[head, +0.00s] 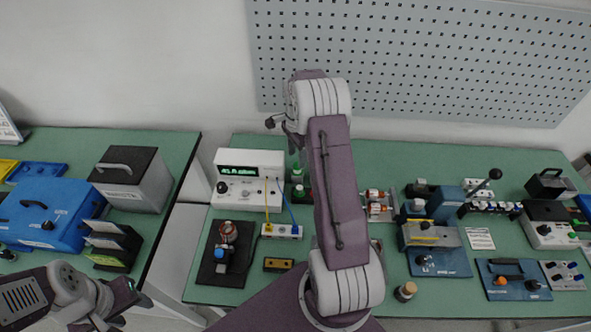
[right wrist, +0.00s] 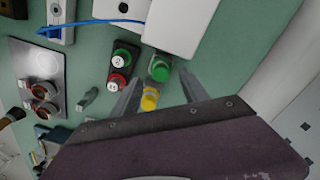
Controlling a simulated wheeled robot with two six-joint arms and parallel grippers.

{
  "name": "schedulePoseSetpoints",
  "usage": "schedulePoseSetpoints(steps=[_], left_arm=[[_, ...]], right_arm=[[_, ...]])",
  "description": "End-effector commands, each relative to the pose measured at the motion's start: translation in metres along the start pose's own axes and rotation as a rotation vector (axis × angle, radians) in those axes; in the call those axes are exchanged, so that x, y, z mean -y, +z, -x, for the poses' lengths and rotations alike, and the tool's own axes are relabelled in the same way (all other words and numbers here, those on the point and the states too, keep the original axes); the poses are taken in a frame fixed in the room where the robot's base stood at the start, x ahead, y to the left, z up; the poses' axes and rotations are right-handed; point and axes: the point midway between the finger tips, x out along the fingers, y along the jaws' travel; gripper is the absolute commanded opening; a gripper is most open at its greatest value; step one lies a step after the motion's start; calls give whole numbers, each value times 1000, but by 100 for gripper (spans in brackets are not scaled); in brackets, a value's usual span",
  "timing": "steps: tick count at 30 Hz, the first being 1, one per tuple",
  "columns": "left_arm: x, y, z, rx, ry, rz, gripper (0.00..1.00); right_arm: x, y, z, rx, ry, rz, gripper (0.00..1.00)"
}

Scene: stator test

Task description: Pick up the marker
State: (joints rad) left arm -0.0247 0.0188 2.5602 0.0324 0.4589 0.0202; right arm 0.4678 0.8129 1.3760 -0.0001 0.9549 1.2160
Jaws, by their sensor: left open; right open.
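I cannot make out for sure which thing is the marker. In the right wrist view a small yellow cylindrical thing (right wrist: 150,98) and a green-capped thing (right wrist: 160,69) show in the space between the fingers of my open right gripper (right wrist: 161,80). The fingers do not visibly grip either one, and my gripper body hides part of the yellow thing. In the head view my right arm covers much of this spot, and green items (head: 297,180) show just left of it. My left gripper (head: 138,300) is open and empty at the lower left.
A red-and-green capped pair (right wrist: 121,68) stands close to the left finger. A white meter (head: 248,178) with yellow and blue leads stands left of my right arm. A gap separates the left table (head: 178,150) from the main bench.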

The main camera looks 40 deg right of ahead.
Motion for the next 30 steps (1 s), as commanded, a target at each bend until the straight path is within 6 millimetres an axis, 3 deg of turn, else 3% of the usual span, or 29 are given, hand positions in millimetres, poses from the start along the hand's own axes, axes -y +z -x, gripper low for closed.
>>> schedulePoseSetpoints(steps=[5,12,20,26,30], left_arm=[[0,0,2,0,0,0,49],[0,-1,10,0,0,0,49],[0,-1,9,0,0,0,49],[0,-1,9,0,0,0,49],[0,-1,9,0,0,0,49]], right_arm=[[0,0,-8,0,0,1,52],[1,-1,-48,0,1,1,52],[1,-1,-54,-1,-2,1,52],[1,-1,-54,-1,-2,1,0],[1,-1,-54,-1,-2,1,0]])
